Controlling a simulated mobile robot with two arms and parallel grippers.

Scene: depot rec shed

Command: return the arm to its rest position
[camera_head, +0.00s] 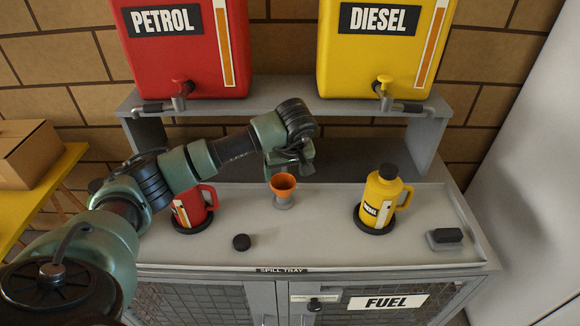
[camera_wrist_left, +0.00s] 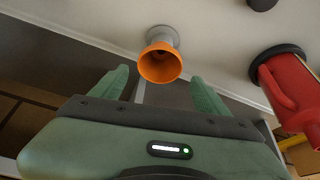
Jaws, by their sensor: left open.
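My left arm comes in from the left across the head view, over the spill tray. My left gripper (camera_head: 290,168) is open and empty above the back of the tray, just behind an orange funnel (camera_head: 283,184). In the left wrist view the two green fingers (camera_wrist_left: 160,88) stand apart, with the orange funnel (camera_wrist_left: 160,63) ahead of them on a grey stand (camera_wrist_left: 162,36). I see nothing between the fingers. My right gripper is not in view.
The spill tray (camera_head: 330,247) holds a red jug (camera_head: 197,206), a yellow diesel jug (camera_head: 381,195) with its black cap on, a loose black cap (camera_head: 241,242) and a dark block (camera_head: 446,236). Red petrol (camera_head: 185,60) and yellow diesel (camera_head: 370,60) tanks stand on a shelf (camera_head: 290,97) behind.

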